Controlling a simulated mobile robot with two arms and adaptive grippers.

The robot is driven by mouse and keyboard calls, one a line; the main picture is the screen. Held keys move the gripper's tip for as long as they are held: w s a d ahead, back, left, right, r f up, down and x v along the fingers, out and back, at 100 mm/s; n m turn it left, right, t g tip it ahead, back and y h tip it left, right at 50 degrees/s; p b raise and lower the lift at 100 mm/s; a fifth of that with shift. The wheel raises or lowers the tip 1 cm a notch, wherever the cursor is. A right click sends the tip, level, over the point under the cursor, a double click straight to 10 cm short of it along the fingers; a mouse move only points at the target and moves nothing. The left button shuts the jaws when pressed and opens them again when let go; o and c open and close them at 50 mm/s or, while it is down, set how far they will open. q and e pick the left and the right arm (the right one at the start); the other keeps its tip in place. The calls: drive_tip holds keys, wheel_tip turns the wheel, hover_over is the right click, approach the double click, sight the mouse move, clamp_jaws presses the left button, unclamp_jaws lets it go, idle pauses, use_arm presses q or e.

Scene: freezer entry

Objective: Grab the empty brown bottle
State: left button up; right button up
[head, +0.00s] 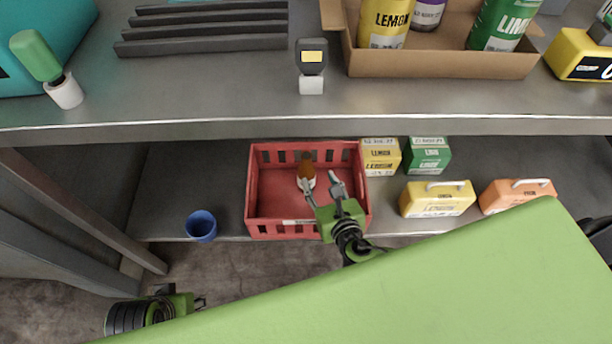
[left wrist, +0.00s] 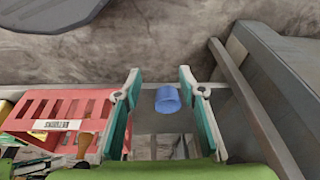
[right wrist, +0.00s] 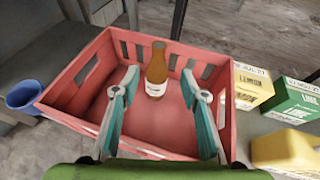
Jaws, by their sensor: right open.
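The brown bottle (head: 307,168) stands upright inside the red crate (head: 278,229) on the lower shelf. In the right wrist view the bottle (right wrist: 156,72) shows an amber body and a pale label low down, near the crate's far wall. My right gripper (head: 321,185) is open over the crate. Its fingers are spread on either side of the bottle's line in the right wrist view, and the bottle stands beyond the tips, apparently untouched. My left gripper (left wrist: 158,84) is open and empty, low at the left in front of the shelf.
A blue cup (head: 201,226) stands left of the crate. A lemon box (head: 380,156), a lime box (head: 427,155) and yellow (head: 437,199) and orange (head: 515,194) containers stand to its right. The upper shelf's edge (head: 200,130) overhangs behind the crate. My green body covers the lower right.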

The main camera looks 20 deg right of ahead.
sight(308, 162)
drive_tip(key=b+x, duration=0.1)
drive_tip(key=x, duration=0.5)
drive_tip(key=shift+w+f, duration=0.1)
drive_tip(key=shift+f, duration=0.05)
drive_tip(key=shift+w+f+b, duration=0.15)
drive_tip(key=shift+w+b, duration=0.2)
drive_tip(key=shift+w, duration=0.2)
drive_tip(key=shift+w+f, duration=0.15)
drive_tip(key=shift+w, duration=0.15)
drive_tip(key=b+x, duration=0.1)
drive_tip(key=x, duration=0.1)
drive_tip(key=shift+w+a+b, duration=0.1)
drive_tip(key=shift+w+b, duration=0.2)
drive_tip(key=shift+w, duration=0.1)
drive_tip(key=shift+w+f, duration=0.25)
drive_tip(key=shift+w, duration=0.55)
use_arm(q)
drive_tip(key=r, duration=0.1)
drive_tip(key=w+r+t, duration=0.1)
drive_tip(key=r, duration=0.1)
drive_tip(key=shift+w+d+r+t, duration=0.2)
drive_tip(key=shift+w+t, duration=0.1)
use_arm(e)
clamp_jaws()
